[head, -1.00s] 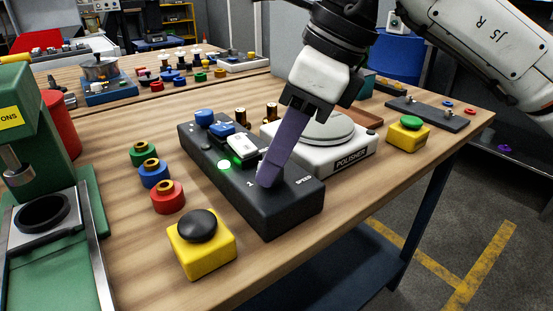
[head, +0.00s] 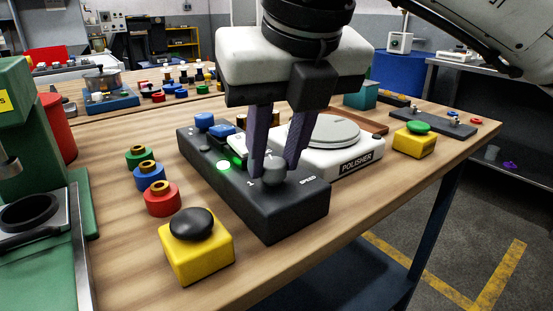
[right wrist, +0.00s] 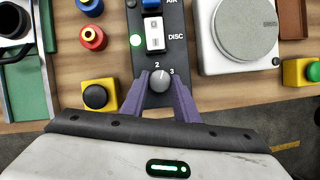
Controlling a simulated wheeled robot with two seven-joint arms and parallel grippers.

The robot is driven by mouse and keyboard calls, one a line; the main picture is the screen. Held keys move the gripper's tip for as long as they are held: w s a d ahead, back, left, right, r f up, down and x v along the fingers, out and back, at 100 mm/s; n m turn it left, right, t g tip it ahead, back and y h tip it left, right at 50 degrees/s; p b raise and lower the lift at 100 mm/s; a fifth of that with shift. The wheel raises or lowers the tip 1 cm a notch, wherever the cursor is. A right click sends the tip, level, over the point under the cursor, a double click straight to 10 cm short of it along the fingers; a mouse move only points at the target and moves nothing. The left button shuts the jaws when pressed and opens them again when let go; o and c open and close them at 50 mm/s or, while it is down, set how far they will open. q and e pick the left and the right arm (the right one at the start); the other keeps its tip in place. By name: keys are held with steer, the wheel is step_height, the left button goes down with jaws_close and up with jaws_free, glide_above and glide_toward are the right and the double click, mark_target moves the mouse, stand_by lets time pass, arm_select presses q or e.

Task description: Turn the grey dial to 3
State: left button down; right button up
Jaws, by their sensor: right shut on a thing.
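The grey dial (head: 274,171) stands on the black control box (head: 290,215), near the word SPEED. In the right wrist view the dial (right wrist: 160,80) has the numbers 2 and 3 beside its far edge. A small light mark shows on its top, too small to read for certain which number it faces. My right gripper (head: 275,165) points down with its purple fingers on either side of the dial, shut on it; the fingers also show in the right wrist view (right wrist: 161,82). My left gripper is not in view.
The box also carries a lit green lamp (head: 223,165), a white rocker switch (right wrist: 155,34) and blue switches (head: 204,121). A yellow box with a black button (head: 196,262) stands in front.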

steer(key=m, duration=0.2)
steer(key=m+h+b, duration=0.1)
steer(key=shift+a+m+h, duration=0.15)
steer(key=shift+m+h, duration=0.15)
steer(key=shift+m, duration=0.1)
steer(key=shift+a+m+h, duration=0.1)
steer(key=shift+m+h, duration=0.3)
steer(key=shift+m, duration=0.6)
steer(key=shift+m+h, duration=0.3)
steer(key=shift+m, duration=0.4)
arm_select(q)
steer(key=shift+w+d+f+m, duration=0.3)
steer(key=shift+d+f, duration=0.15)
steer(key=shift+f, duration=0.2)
arm_select(e)
steer(key=shift+m, duration=0.3)
steer(key=o, duration=1.1)
steer(key=shift+c, duration=0.2)
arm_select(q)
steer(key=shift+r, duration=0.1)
